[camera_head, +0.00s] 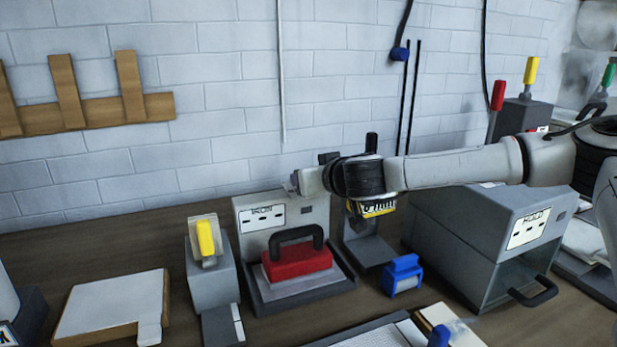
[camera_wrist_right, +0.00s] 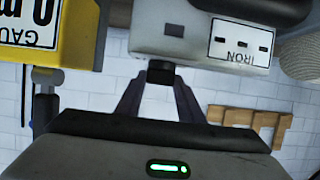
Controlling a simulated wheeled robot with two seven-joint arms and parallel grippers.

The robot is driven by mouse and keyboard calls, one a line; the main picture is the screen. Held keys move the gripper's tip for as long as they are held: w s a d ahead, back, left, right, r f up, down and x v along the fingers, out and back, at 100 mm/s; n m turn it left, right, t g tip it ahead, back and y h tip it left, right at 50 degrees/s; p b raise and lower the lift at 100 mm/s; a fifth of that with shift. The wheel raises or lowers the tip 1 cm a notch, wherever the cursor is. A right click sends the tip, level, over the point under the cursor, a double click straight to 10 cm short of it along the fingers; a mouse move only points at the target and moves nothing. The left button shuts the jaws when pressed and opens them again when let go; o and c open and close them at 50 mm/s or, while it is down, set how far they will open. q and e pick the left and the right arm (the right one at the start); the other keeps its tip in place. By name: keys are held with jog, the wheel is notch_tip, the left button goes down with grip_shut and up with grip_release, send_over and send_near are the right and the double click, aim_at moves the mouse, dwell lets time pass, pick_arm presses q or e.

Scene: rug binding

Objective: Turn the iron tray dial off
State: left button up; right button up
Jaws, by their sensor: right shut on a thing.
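The iron tray (camera_head: 262,296) stands on the bench, with a red iron (camera_head: 296,262) resting on it. Its grey back panel (camera_head: 262,238) carries a white IRON label (camera_head: 264,217). In the right wrist view the panel (camera_wrist_right: 185,35) and label (camera_wrist_right: 240,44) appear upside down. My right gripper (camera_wrist_right: 160,82) is shut on a small dark dial (camera_wrist_right: 160,66) at the panel's edge. In the head view my right arm covers that spot and the fingers are hidden. The dial's setting cannot be read. My left gripper is not in view.
A yellow gauge (camera_wrist_right: 80,32) hangs close beside my right gripper and shows under my arm in the head view (camera_head: 376,208). A grey HOLD box (camera_head: 480,235) stands right. A yellow-lever device (camera_head: 208,270) stands left. A blue clamp-like object (camera_head: 403,274) sits in front.

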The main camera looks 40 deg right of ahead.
jog(key=shift+r, duration=0.1)
jog(key=o, duration=1.1)
jog(key=shift+c, duration=0.2)
jog(key=v, duration=1)
jog(key=shift+b, duration=0.4)
jog(key=shift+s, duration=0.15)
